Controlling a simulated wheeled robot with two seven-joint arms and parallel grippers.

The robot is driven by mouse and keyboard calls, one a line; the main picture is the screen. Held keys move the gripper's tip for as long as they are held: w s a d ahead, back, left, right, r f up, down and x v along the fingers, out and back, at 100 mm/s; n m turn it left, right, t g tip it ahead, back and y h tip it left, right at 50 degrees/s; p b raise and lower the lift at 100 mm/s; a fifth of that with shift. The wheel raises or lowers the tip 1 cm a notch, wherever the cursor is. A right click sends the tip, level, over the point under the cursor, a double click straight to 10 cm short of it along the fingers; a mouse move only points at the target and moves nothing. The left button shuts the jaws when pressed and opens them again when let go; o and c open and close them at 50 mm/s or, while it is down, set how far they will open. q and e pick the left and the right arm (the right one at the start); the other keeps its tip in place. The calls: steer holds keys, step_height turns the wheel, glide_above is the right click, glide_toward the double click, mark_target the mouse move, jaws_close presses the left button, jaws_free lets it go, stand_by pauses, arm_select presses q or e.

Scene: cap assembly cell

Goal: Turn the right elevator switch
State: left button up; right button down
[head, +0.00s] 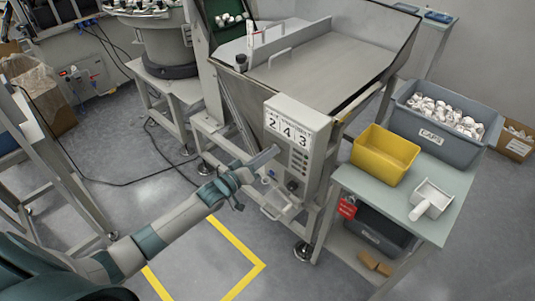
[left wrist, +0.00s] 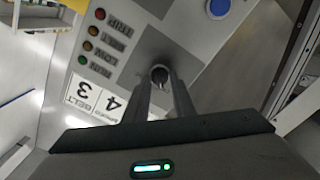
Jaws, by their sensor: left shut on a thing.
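The grey control box (head: 310,125) stands on the front of the big hopper machine, with a white label reading 2 4 3 on top of its face. My left gripper (head: 276,150) reaches the box from the left, just below the label. In the left wrist view, my left gripper (left wrist: 160,84) is shut on a small dark rotary switch (left wrist: 160,74) on the grey panel (left wrist: 190,35). The fingers hide most of the switch, so its turn angle and its own label cannot be told. My right gripper is in neither view.
Lamps (left wrist: 93,31) and a blue round button (left wrist: 218,8) sit near the switch. Yellow-marked floor (head: 235,240) is clear.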

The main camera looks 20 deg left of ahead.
arm_select(q)
steer(key=shift+s+d+f+m, duration=0.1)
steer(key=shift+d+m, duration=0.05)
steer(key=shift+m, duration=4.15)
steer(key=shift+d+m, duration=0.1)
steer(key=shift+m, duration=4.2)
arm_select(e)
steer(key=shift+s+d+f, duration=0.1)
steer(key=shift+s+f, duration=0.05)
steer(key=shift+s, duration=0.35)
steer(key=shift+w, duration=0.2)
arm_select(q)
steer(key=o, duration=1)
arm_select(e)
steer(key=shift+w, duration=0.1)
